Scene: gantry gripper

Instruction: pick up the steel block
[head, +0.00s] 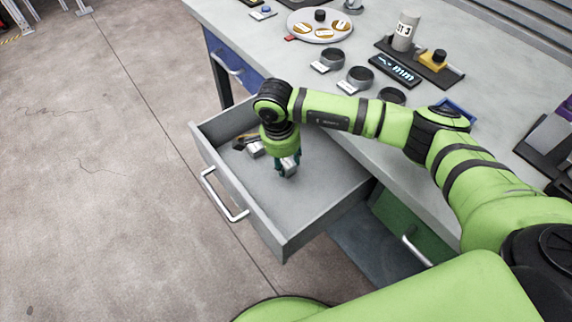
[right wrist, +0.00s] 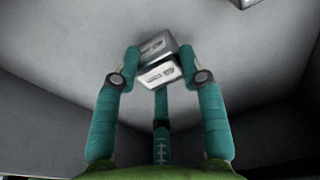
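The steel block (head: 288,166) is a small grey metal piece inside the open drawer. In the right wrist view the block (right wrist: 160,70) shows two faces with dark markings and sits slightly tilted between the fingertips. My right gripper (head: 286,164) points down into the drawer. Its teal fingers (right wrist: 163,72) are closed against the block's sides, with a third finger below it. I cannot tell whether the block is clear of the drawer floor. My left gripper is not in view.
The grey drawer (head: 240,192) has walls around the gripper. Another metal piece (head: 256,150) and a dark tool (head: 241,142) lie near its back left. The workbench (head: 283,55) above holds a round tray (head: 320,36), several dark rings and a display (head: 394,71).

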